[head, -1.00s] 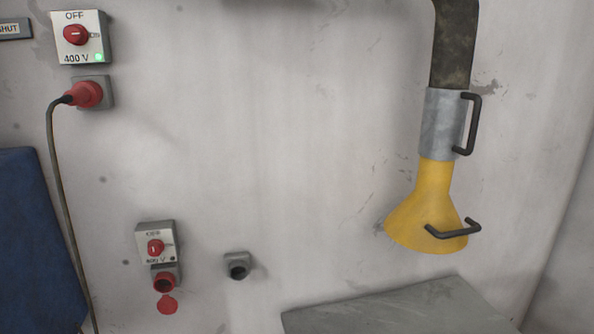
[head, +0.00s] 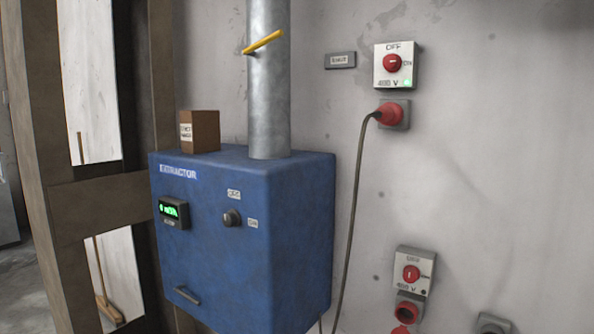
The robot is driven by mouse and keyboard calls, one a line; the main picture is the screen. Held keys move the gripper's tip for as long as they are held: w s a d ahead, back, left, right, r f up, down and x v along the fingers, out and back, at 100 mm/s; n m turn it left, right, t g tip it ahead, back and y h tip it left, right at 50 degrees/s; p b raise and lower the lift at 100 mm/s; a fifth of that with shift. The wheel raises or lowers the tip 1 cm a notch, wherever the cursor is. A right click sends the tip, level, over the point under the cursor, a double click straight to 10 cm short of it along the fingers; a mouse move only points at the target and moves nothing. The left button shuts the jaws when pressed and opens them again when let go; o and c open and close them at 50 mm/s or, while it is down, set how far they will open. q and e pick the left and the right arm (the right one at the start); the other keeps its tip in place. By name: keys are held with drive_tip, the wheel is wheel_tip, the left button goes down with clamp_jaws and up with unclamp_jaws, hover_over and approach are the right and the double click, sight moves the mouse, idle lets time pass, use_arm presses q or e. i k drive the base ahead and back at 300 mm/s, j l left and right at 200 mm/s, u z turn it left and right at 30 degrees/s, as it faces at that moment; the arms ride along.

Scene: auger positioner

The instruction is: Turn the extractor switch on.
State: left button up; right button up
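The blue extractor box (head: 290,235) stands against the wall in the middle of the head view, labelled EXTRACTOR. Its black rotary switch (head: 232,218) is on the front face, with an OFF label above it and an ON label to its right. The knob's exact pointing is too small to tell. Neither of my grippers is in view.
A metal duct (head: 268,90) with a yellow lever (head: 263,42) rises from the box, beside a SHUT sign (head: 340,60). A small brown box (head: 200,131) sits on top. Wall switches (head: 396,66) and (head: 412,272) are at right; a red plug (head: 390,114) is inserted. A wooden frame (head: 95,195) stands left.

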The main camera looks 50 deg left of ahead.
sight(231, 218)
drive_tip(key=u, duration=1.65)
